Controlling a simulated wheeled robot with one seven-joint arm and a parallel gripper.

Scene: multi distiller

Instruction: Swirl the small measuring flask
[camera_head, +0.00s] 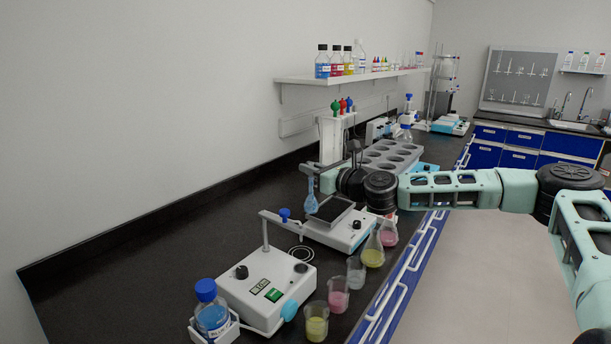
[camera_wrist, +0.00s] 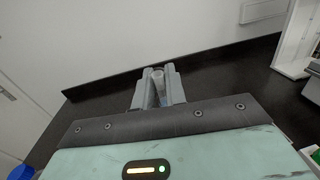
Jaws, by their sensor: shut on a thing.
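The small measuring flask (camera_head: 311,199) holds blue liquid and has a narrow neck. In the head view it hangs below my gripper (camera_head: 312,171), beside the hotplate with the dark square top (camera_head: 331,209). In the wrist view my gripper (camera_wrist: 158,88) is shut on its neck (camera_wrist: 158,76), whose open mouth shows between the two grey fingers. The flask looks about upright in the head view. Its lower part is hidden in the wrist view. I cannot tell whether its base is clear of the bench.
A white stirrer device (camera_head: 265,288), a blue-capped bottle (camera_head: 211,312) and several beakers and flasks with coloured liquids, such as a yellow one (camera_head: 372,256), stand nearer. A grey rack with holes (camera_head: 388,157) stands beyond. The dark bench (camera_head: 170,240) is clear at left.

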